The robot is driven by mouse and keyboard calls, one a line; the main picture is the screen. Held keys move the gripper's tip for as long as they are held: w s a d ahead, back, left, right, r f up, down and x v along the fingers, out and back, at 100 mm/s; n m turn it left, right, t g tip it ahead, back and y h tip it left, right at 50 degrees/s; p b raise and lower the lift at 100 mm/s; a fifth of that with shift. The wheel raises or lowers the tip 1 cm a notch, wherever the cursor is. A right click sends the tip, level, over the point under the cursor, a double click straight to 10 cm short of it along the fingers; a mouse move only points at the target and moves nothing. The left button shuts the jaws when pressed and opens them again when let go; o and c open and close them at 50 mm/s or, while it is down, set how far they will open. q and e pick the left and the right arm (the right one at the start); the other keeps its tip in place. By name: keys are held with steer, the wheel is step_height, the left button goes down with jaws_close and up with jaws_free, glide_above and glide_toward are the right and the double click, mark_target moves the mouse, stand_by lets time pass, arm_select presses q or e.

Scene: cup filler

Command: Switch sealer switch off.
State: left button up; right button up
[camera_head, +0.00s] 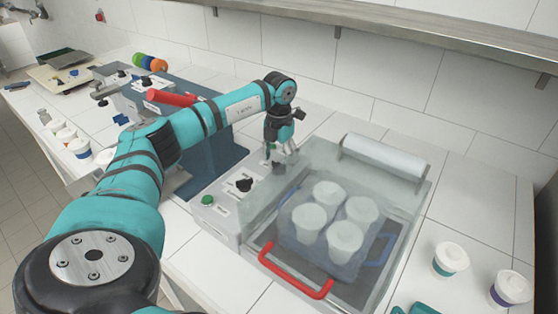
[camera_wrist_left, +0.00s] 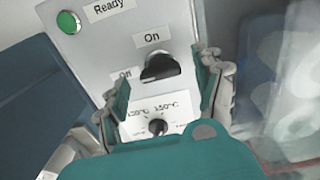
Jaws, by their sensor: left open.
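The sealer's grey control panel (camera_head: 218,216) stands left of its clear-sided tray housing. In the left wrist view, the black sealer switch (camera_wrist_left: 160,68) sits below the "On" label (camera_wrist_left: 151,38), with the "Off" label (camera_wrist_left: 126,74) to its lower left. I cannot tell for sure which label it points to.
A green light (camera_wrist_left: 68,22) marked "Ready" and a temperature knob (camera_wrist_left: 158,127) are near the switch. The clear housing (camera_head: 400,262) holds several white cups and has a red handle (camera_head: 295,275). Two lidded cups (camera_head: 450,259) stand on the right counter.

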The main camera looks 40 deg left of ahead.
mark_target(279, 163)
arm_select(q)
step_height(279, 163, up, 11)
stand_by(0.3)
stand_by(0.5)
